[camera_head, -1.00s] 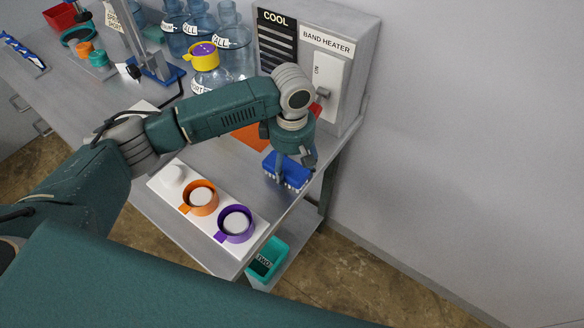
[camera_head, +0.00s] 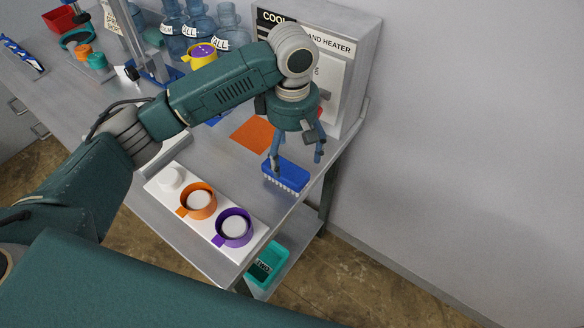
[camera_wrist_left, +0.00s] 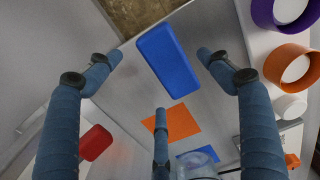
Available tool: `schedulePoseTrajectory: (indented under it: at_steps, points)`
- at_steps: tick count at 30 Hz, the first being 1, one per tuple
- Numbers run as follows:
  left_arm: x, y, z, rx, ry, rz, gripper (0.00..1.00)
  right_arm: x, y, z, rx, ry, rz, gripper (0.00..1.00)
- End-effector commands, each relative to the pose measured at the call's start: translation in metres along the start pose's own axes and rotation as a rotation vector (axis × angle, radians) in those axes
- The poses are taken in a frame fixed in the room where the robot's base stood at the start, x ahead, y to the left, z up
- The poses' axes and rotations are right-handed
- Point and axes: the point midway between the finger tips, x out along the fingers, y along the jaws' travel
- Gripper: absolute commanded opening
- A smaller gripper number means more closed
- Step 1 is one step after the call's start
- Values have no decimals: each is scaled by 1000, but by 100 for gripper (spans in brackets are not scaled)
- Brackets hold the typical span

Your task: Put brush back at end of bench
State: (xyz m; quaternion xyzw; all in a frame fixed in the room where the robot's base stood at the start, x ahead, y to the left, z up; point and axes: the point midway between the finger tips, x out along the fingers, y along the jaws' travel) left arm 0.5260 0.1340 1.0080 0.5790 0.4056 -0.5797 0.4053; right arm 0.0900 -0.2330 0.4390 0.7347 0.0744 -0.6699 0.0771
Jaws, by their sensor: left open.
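The blue brush (camera_head: 286,177) with pale bristles lies on the grey bench near its right end, bristles toward the front. In the left wrist view its smooth blue back (camera_wrist_left: 167,60) shows beyond the fingers. My left gripper (camera_head: 297,160) is open and empty just above the brush, fingers pointing down. In the left wrist view its fingers are spread, with the brush between and beyond the tips and a visible gap. The bench (camera_head: 228,152) end edge is close beside the brush. My right gripper is not in view.
A white holder with an orange cup (camera_head: 198,201) and a purple cup (camera_head: 234,228) stands in front of the brush. An orange square (camera_head: 252,135) lies behind. A teal bin (camera_head: 266,263) is below.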

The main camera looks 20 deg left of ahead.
Motion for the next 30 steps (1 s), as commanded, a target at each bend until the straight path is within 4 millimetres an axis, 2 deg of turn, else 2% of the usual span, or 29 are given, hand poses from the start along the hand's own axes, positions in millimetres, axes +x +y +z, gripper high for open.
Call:
schedulePoseTrajectory:
  at_steps: [4,9,30]
  points:
    - [-25,1,0,-1,-1,3,79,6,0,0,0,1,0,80]
    - [-40,0,0,-1,-1,0,79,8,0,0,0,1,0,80]
    - [-42,0,0,-1,0,-1,79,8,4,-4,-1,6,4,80]
